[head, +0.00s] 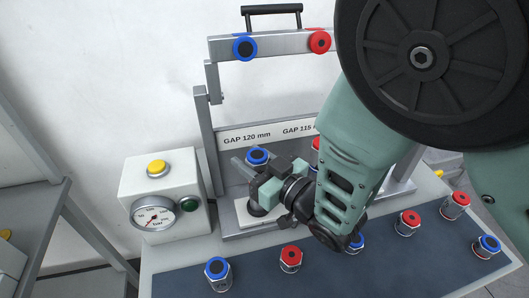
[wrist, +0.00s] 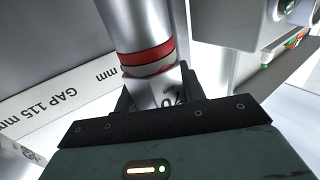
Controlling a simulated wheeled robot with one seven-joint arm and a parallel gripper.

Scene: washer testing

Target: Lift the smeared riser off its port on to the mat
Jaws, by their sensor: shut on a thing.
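My gripper (head: 262,192) is inside the metal frame, shut on a silver riser. The wrist view shows this riser (wrist: 137,25) between the fingers (wrist: 158,92), with a red band and a white band around it and a partly hidden dark mark below. In the head view a blue-topped riser (head: 257,156) shows just above my gripper; I cannot tell if it is the held one. A smear is not clear. The port is hidden, so I cannot tell whether the riser is seated. The dark blue mat (head: 330,278) lies in front.
Several blue- and red-topped fittings stand on the mat, including a blue one (head: 217,270) and a red one (head: 290,258). The frame's raised bar (head: 280,44) carries more. A gauge box (head: 160,195) stands left. My arm hides part of the frame's right side.

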